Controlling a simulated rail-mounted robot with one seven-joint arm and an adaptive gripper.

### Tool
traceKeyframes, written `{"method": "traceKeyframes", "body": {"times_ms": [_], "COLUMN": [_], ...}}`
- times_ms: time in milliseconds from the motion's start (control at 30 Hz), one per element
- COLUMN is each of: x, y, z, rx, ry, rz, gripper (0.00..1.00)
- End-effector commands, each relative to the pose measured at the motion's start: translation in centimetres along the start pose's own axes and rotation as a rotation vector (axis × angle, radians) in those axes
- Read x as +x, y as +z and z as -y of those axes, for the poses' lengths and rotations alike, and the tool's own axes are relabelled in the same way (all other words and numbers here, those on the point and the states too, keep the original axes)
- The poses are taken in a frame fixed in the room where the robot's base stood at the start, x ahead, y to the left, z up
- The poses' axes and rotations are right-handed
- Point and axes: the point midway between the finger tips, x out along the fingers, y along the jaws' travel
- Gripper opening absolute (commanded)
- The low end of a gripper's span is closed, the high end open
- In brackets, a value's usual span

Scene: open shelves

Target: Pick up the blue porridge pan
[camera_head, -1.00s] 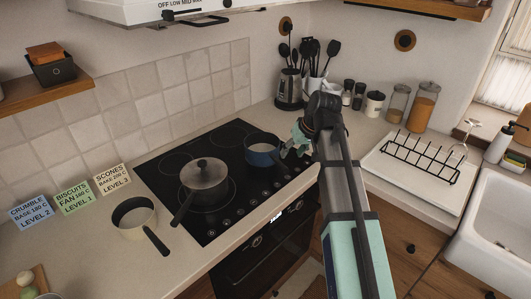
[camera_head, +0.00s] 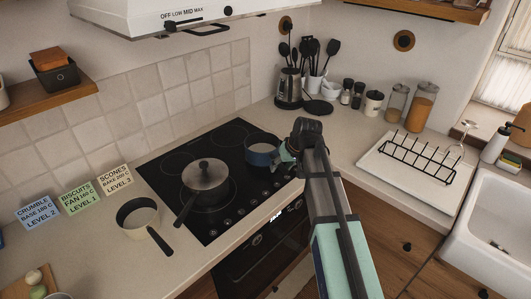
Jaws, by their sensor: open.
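The blue pan (camera_head: 261,154) stands on the back right part of the black hob, with a blue outside and a pale inside. Its handle is hidden behind my arm and gripper. My gripper (camera_head: 284,154) is at the pan's right side, very close to it. The fingers are open, but the arm covers much of them, and I cannot tell whether they touch the pan or straddle its handle.
A lidded grey pot (camera_head: 205,182) stands on the hob (camera_head: 225,215) left of the blue pan. A cream pan (camera_head: 138,214) sits on the worktop. Utensil holders (camera_head: 289,88) and jars (camera_head: 421,108) stand behind. A black rack (camera_head: 417,158) is at right.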

Motion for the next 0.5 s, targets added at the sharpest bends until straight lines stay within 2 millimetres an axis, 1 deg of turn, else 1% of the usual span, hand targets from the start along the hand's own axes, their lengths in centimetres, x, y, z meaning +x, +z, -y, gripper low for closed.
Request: {"method": "traceKeyframes", "body": {"times_ms": [100,300,333,367,400,467,500], "x": [0.41,0.47,0.47,0.47,0.47,0.46,0.46], "y": [-0.04,-0.01,-0.01,-0.01,-0.01,-0.01,-0.01], "z": [0.01,-0.01,-0.01,-0.01,-0.01,-0.01,-0.01], "rx": [0.000,0.000,0.000,0.000,0.000,0.000,0.000], "ry": [0.000,0.000,0.000,0.000,0.000,0.000,0.000], "rz": [-0.001,-0.001,-0.001,-0.001,-0.001,-0.001,-0.001], "gripper": [0.52,0.52,0.48,0.38,0.23,0.02,0.00]}}
